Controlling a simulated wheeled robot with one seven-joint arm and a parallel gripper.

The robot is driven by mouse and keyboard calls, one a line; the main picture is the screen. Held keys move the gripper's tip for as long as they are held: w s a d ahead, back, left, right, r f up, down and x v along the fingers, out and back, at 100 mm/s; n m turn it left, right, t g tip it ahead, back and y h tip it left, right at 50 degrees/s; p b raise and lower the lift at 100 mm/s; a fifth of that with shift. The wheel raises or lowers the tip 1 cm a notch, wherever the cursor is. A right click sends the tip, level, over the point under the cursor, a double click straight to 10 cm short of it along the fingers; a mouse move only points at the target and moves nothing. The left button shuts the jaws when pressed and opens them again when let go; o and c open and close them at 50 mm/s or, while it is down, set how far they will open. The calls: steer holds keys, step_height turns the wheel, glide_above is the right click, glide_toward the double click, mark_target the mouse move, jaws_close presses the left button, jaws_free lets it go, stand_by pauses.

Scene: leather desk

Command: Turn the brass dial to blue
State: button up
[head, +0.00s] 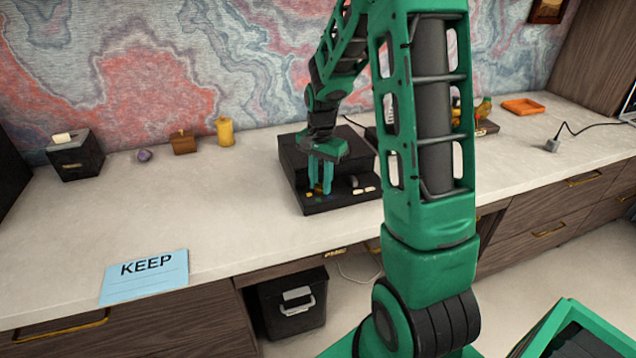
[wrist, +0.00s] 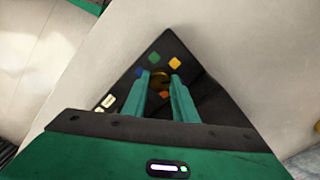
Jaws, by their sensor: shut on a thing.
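The brass dial (wrist: 159,77) sits on a black panel (wrist: 168,44) with colored marks around it in the wrist view. A blue mark (wrist: 139,72), a green mark (wrist: 154,58) and a yellow mark (wrist: 175,63) are visible. My gripper (wrist: 161,82) is shut on the dial, with one finger on each side of it. In the head view my gripper (head: 319,188) points down onto the front of the black device (head: 297,160), and its fingers hide the dial. I cannot tell which mark the dial points to.
Pale switches (head: 364,190) lie right of my gripper on the device. A yellow jar (head: 224,131), a wooden block (head: 183,143) and a black box (head: 75,157) stand left along the wall. A blue KEEP sheet (head: 145,284) lies front left. The countertop between is clear.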

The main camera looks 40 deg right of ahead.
steer(key=n, duration=0.4)
steer(key=shift+w+d+r+n, duration=0.1)
steer(key=shift+w+d+n, duration=0.05)
steer(key=shift+n, duration=0.15)
steer(key=n, duration=0.3)
steer(key=shift+n, duration=0.3)
steer(key=n, duration=0.4)
steer(key=shift+n, duration=0.3)
steer(key=n, duration=0.3)
steer(key=shift+n, duration=0.3)
steer(key=n, duration=0.7)
steer(key=shift+d, duration=0.1)
steer(key=n, duration=0.4)
steer(key=shift+n, duration=2)
